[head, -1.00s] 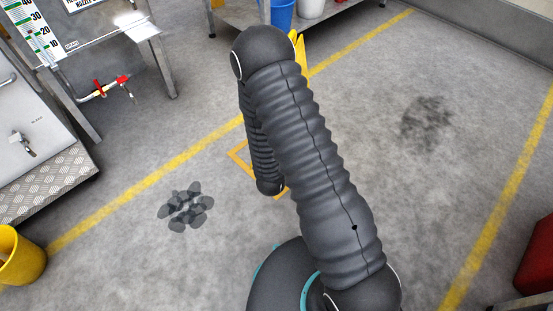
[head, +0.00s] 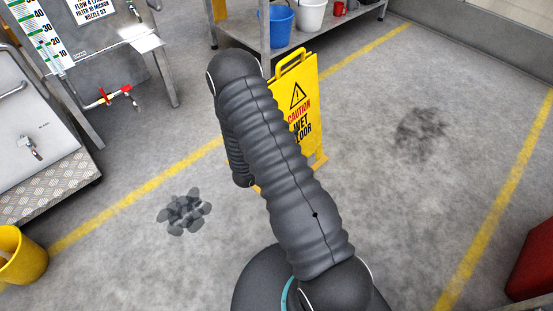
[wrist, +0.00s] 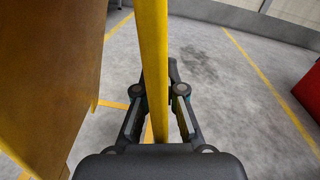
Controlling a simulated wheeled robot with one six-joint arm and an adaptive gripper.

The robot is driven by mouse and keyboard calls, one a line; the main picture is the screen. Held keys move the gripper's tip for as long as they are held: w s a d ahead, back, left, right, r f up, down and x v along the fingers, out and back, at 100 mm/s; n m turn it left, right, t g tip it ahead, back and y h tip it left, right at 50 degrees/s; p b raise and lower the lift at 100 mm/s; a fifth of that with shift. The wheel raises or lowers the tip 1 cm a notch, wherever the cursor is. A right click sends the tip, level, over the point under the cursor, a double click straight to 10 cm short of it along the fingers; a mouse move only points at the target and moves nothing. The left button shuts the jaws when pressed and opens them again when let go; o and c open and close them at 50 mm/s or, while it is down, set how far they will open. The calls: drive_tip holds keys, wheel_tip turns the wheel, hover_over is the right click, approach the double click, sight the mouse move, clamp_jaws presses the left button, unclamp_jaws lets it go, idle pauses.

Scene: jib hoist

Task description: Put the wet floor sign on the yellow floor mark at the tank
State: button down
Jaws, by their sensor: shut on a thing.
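The yellow wet floor sign (head: 303,112) stands roughly upright behind my arm in the head view, its lettered face partly covered by the arm. I cannot tell whether its feet touch the floor. In the wrist view, my gripper (wrist: 159,92) is shut on the sign's yellow bar (wrist: 153,60), and a sign panel (wrist: 45,75) fills the left side. The yellow floor mark (wrist: 112,104) shows as thin orange-yellow lines beside and below the sign; my arm and the sign hide most of it in the head view. The steel tank (head: 115,65) with a level scale is at upper left.
A shelf (head: 240,30) with a blue bucket (head: 276,24) and white bucket (head: 311,14) stands behind the sign. A yellow bin (head: 20,257) is at lower left. Dark wet patches (head: 184,212) (head: 420,133) mark the floor. The right floor is clear up to a red object (head: 531,258).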

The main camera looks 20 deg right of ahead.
drive_tip(key=shift+s+d+f+m+g, duration=0.15)
drive_tip(key=shift+d+m+g, duration=0.1)
drive_tip(key=shift+d, duration=0.2)
drive_tip(key=shift+s+d+r+m+g, duration=0.15)
drive_tip(key=shift+d+g, duration=0.1)
drive_tip(key=shift+d, duration=0.15)
drive_tip(key=shift+w+d+f+g+h, duration=0.1)
drive_tip(key=shift+d+f+g+h, duration=0.2)
drive_tip(key=shift+h, duration=0.1)
drive_tip(key=w+a+f, duration=0.3)
drive_tip(key=w+f, duration=0.7)
drive_tip(key=shift+w+a+f, duration=0.15)
drive_tip(key=shift+w+f, duration=0.25)
drive_tip(key=shift+f+b, duration=0.2)
drive_tip(key=shift+b, duration=0.25)
drive_tip(key=c, duration=1.3)
unclamp_jaws()
